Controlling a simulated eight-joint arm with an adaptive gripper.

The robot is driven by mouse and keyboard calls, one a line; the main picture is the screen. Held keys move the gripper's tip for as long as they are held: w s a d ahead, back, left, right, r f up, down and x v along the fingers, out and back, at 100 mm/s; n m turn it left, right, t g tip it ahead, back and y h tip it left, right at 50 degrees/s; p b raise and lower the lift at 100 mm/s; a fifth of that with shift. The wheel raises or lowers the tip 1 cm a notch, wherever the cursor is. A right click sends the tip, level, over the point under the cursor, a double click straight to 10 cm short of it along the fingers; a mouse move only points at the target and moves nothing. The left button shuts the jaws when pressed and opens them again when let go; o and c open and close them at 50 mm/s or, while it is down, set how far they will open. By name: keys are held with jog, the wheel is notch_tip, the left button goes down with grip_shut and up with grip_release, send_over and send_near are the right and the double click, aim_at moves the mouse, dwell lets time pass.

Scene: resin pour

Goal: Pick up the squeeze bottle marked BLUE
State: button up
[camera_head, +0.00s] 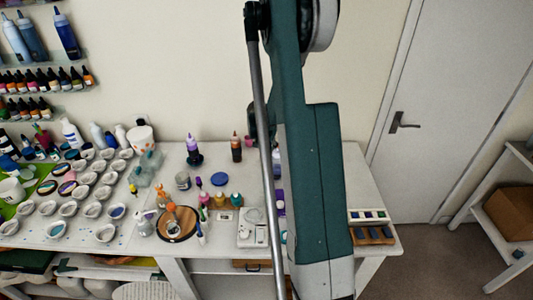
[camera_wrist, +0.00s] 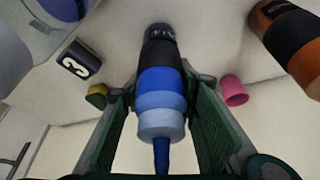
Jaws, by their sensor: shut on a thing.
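In the wrist view a squeeze bottle (camera_wrist: 161,105) with blue bands, a dark label and a blue nozzle stands between the two fingers of my gripper (camera_wrist: 160,98). Pale lettering on the label is partly visible, too small to read surely. The ribbed green finger pads lie on either side of the bottle, and my gripper is shut on it. The nozzle points toward the bottom of the picture. I cannot tell whether its base touches the table. In the head view my own arm hides the gripper.
In the wrist view a brown and black bottle (camera_wrist: 288,38), a pink cup (camera_wrist: 233,91) and a dark block marked 3 (camera_wrist: 76,62) are near. In the head view the white table (camera_head: 174,267) holds a round wooden board (camera_head: 188,232) and several small cups, left of my arm.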

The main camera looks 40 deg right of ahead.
jog(key=shift+r, duration=0.1)
jog(key=shift+r, duration=4.95)
jog(key=shift+r, duration=0.1)
